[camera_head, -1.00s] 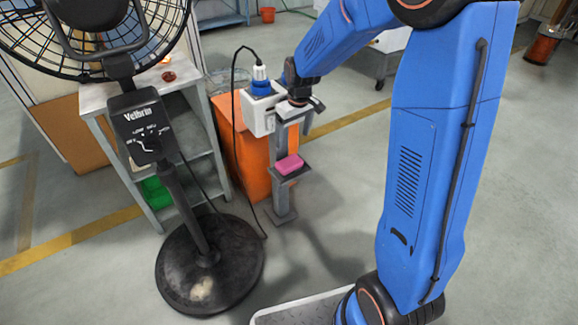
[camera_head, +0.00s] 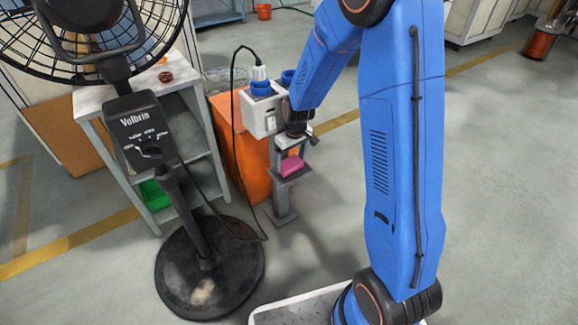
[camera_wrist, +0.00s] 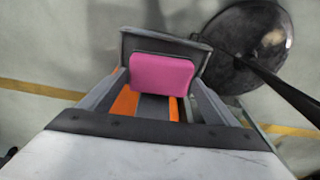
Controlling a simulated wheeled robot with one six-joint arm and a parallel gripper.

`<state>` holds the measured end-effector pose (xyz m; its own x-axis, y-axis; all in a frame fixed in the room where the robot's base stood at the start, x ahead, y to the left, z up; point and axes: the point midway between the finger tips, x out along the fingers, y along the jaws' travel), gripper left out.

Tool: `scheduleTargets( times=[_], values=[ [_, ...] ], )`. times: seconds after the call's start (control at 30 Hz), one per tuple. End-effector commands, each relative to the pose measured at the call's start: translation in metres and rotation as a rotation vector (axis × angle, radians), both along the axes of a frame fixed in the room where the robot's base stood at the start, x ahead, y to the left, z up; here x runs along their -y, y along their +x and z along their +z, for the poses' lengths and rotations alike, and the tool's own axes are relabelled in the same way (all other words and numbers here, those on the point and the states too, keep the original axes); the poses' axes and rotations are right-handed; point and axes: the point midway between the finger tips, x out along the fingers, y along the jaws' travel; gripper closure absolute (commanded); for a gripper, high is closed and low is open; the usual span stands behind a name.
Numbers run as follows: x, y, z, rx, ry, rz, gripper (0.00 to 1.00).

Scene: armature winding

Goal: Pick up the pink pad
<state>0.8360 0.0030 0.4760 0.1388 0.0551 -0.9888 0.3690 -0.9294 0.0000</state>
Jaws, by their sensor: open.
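The pink pad (camera_head: 292,166) lies on a small grey shelf (camera_head: 297,180) that sticks out from a grey post. In the wrist view the pad (camera_wrist: 161,76) is near the centre, resting on the dark-edged shelf (camera_wrist: 128,45). My gripper (camera_head: 297,132) is above the pad in the head view, close to the upper part of the post. It is open, and nothing shows held in it. The gap between gripper and pad is hard to judge, and the fingertips are small and dark in the head view.
A white box with blue connectors (camera_head: 262,113) sits left of my gripper, its black cable hanging down. An orange bin (camera_head: 238,150) stands behind the post. A pedestal fan (camera_head: 205,270) and a grey table (camera_head: 150,95) are at left. The floor at right is open.

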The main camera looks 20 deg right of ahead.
Motion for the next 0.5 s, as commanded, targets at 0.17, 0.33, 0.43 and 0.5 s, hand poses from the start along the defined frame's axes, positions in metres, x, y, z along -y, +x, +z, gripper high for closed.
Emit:
scheduleTargets(
  times=[0.17, 0.33, 0.43, 0.5],
  values=[
    [-0.001, -0.002, -0.020, -0.002, 0.000, -0.001, 0.17],
    [-0.002, -0.002, -0.025, 0.000, 0.000, -0.001, 0.17],
    [-0.001, -0.002, -0.025, 0.000, 0.000, -0.001, 0.17],
    [-0.001, -0.002, -0.025, 0.000, 0.000, -0.001, 0.22]
  ],
)
